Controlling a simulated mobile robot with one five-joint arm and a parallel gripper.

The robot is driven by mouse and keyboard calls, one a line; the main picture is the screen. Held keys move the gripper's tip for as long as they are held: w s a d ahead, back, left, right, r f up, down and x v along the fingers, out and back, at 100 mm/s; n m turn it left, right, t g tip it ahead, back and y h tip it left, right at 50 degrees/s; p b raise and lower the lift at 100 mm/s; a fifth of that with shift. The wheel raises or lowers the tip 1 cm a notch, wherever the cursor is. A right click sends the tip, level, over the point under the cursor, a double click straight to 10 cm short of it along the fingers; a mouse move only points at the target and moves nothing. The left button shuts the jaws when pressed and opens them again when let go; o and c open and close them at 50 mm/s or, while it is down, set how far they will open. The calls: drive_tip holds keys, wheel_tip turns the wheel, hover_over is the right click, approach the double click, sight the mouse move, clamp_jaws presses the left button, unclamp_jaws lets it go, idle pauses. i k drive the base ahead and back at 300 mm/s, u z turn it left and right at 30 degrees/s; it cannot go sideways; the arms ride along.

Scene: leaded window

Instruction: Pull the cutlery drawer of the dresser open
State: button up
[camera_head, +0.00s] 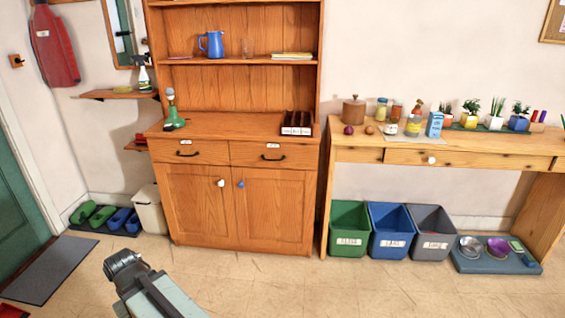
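The wooden dresser (236,210) stands against the back wall. Below its worktop are two drawers side by side, a left drawer (210,151) and a right drawer (300,153), both flush with the front. Each has a dark bar handle and a small white label too small to read, so I cannot tell which is the cutlery drawer. Two cupboard doors below are closed, with a white knob and a blue knob. My arm reaches in from the bottom edge, and its dark end, my gripper (122,263), is low in front of the dresser, apart from it. Its fingers are not clear.
A pale bin (151,209) stands left of the dresser. A wooden table (460,157) with several bins under it stands right. The floor before the dresser is clear apart from my arm.

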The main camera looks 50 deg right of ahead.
sight(242, 153)
drive_tip(key=z, duration=0.1)
drive_tip(key=i, duration=1)
